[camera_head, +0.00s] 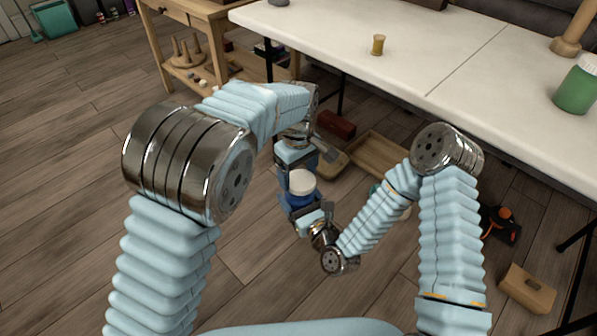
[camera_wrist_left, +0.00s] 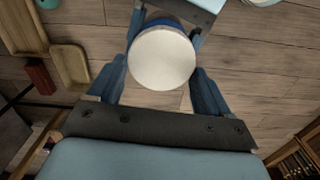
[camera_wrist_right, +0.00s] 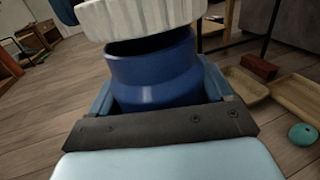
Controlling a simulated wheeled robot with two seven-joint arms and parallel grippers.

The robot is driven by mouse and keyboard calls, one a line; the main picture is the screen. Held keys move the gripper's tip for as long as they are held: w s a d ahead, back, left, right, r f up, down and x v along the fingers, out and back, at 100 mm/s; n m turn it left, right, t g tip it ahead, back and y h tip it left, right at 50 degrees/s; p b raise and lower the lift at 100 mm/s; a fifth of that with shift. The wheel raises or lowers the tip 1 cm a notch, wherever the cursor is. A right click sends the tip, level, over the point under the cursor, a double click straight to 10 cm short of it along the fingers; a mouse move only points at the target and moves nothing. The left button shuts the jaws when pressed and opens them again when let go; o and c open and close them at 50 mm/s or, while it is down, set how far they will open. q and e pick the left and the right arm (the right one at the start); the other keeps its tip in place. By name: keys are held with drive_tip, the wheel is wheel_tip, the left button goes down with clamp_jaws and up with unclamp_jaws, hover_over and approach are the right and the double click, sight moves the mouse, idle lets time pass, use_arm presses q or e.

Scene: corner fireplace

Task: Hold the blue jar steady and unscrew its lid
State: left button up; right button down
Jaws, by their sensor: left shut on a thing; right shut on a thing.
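The blue jar (camera_head: 297,201) is upright in the middle of the head view, in the air in front of the table. My right gripper (camera_head: 306,208) is shut on its body, clearly seen in the right wrist view (camera_wrist_right: 155,80). The round white lid (camera_head: 302,182) is above the jar, between the fingers of my left gripper (camera_head: 298,176), which is shut on it. In the right wrist view the lid (camera_wrist_right: 140,15) looks tilted, with a dark gap between it and the jar's neck. The left wrist view shows the lid's flat top (camera_wrist_left: 161,57).
A long white table (camera_head: 400,65) crosses the back right, carrying a small yellow spool (camera_head: 378,45) and a green jar (camera_head: 576,88). Wooden trays (camera_head: 378,155) and a red box (camera_head: 335,124) are low down behind the jar. The wooden floor at left is open.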

use_arm(q)
drive_tip(key=shift+r, duration=2)
drive_tip(key=s+a+f+m, duration=0.1)
drive_tip(key=a+f+m, duration=0.1)
drive_tip(key=a+f, duration=0.3)
drive_tip(key=s+a+f+m, duration=0.2)
drive_tip(key=a+f, duration=0.2)
drive_tip(key=a, duration=0.8)
drive_tip(key=s+a+f+m, duration=0.1)
drive_tip(key=a+f+m, duration=0.1)
drive_tip(key=a+f, duration=0.3)
drive_tip(key=shift+s+a+f+m, duration=0.35)
drive_tip(key=shift+a+m, duration=0.05)
drive_tip(key=shift+a, duration=1.25)
use_arm(e)
drive_tip(key=w+d+m+h, duration=0.1)
drive_tip(key=d+m+h, duration=0.1)
drive_tip(key=d, duration=0.5)
drive_tip(key=w+d+r+m+t+h, duration=0.1)
drive_tip(key=w+d+m+h, duration=0.1)
drive_tip(key=d+h, duration=0.2)
drive_tip(key=shift+d+h, duration=0.3)
drive_tip(key=shift+d, duration=1.45)
